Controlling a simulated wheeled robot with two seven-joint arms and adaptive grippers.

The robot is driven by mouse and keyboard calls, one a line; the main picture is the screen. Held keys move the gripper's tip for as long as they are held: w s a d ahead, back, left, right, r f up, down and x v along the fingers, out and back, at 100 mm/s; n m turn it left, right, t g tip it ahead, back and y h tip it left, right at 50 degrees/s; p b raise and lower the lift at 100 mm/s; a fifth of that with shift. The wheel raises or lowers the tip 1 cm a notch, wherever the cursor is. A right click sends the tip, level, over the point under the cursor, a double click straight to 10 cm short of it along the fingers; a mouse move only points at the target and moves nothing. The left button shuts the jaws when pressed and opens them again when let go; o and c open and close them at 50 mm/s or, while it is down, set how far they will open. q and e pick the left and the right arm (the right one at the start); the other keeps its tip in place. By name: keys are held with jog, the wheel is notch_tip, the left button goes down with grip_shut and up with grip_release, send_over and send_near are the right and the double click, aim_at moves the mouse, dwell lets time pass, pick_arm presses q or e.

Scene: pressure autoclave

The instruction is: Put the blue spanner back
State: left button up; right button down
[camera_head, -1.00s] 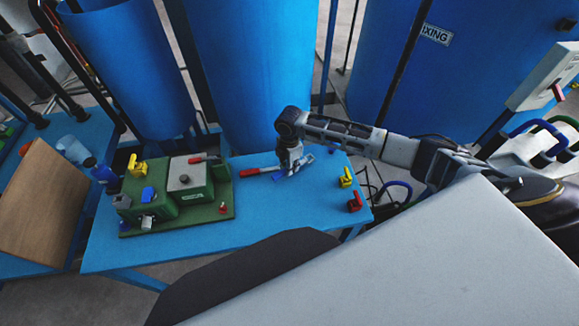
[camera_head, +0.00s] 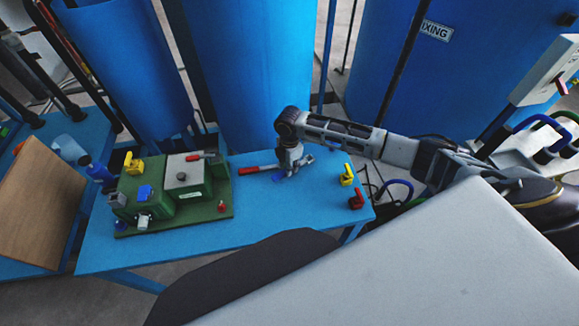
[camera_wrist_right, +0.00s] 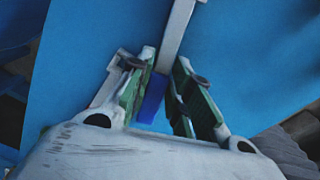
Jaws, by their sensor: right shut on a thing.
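The blue spanner (camera_head: 278,178) lies at the back of the blue table, mostly hidden under my right gripper (camera_head: 288,173). In the right wrist view, its blue handle (camera_wrist_right: 152,100) and a grey shank (camera_wrist_right: 178,30) show at the fingers of my right gripper (camera_wrist_right: 160,105), which is shut on it. I cannot tell whether the spanner is lifted off the table. My left gripper is not in view.
A red-handled tool (camera_head: 257,170) lies just left of the gripper. A green fixture (camera_head: 160,212) with coloured parts stands at the left of the blue table (camera_head: 250,215). Yellow (camera_head: 346,174) and red (camera_head: 356,196) pieces are near the right edge. Large blue tanks (camera_head: 255,70) stand behind.

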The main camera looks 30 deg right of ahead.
jog(key=shift+f, duration=0.6)
dwell(0.6)
jog(key=c, duration=1.2)
grip_release()
notch_tip(320, 180, up, 12)
jog(key=shift+f, duration=0.1)
